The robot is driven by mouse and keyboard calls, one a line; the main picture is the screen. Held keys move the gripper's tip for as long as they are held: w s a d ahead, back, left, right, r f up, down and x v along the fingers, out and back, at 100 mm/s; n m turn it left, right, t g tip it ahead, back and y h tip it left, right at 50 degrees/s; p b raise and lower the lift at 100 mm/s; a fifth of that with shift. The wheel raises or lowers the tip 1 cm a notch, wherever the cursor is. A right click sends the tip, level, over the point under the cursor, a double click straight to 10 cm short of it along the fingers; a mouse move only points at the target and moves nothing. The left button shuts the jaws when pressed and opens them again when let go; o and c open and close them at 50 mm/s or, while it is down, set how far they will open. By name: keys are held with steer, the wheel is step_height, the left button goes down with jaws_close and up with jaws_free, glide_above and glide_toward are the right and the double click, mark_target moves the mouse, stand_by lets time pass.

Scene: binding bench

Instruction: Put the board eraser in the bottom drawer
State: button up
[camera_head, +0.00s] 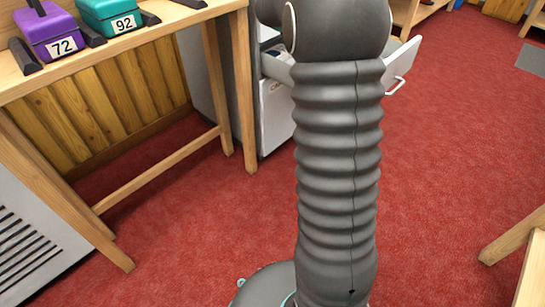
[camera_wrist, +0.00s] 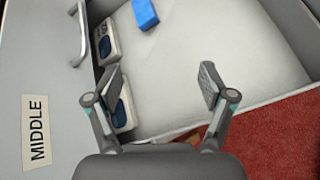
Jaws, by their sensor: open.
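In the wrist view, a small blue block (camera_wrist: 145,13), which may be the board eraser, lies on the pale floor of an open drawer (camera_wrist: 220,45) near the top edge. My gripper (camera_wrist: 162,82) is open and empty, its fingers spread over the drawer. The block is beyond the fingertips, apart from them. A grey front (camera_wrist: 45,85) with a MIDDLE label and a handle fills the left side. In the head view, an open drawer (camera_head: 404,62) with a handle juts out right of the grey cabinet (camera_head: 277,118), partly hidden by my arm. I cannot see a bottom label.
Two pale items with dark blue ovals (camera_wrist: 107,42) lie along the drawer's left side. In the head view, a wooden bench (camera_head: 150,30) carries a purple box (camera_head: 50,35) and a teal box (camera_head: 108,18). Red carpet (camera_head: 430,190) is clear to the right, with a wooden frame (camera_head: 515,245) at the edge.

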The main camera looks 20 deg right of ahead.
steer(key=s+a+f+m+y, duration=0.2)
steer(key=s+a+m+y, duration=0.3)
steer(key=s+a, duration=1)
steer(key=s+a+f+m+y, duration=0.2)
steer(key=s+a+m+y, duration=0.3)
steer(key=s+a+m, duration=0.6)
steer(key=s+a, duration=0.4)
steer(key=s, duration=0.7)
steer(key=shift+s+f+t, duration=0.15)
steer(key=shift+s+t, duration=0.1)
steer(key=shift+t, duration=0.15)
steer(key=shift+a, duration=0.1)
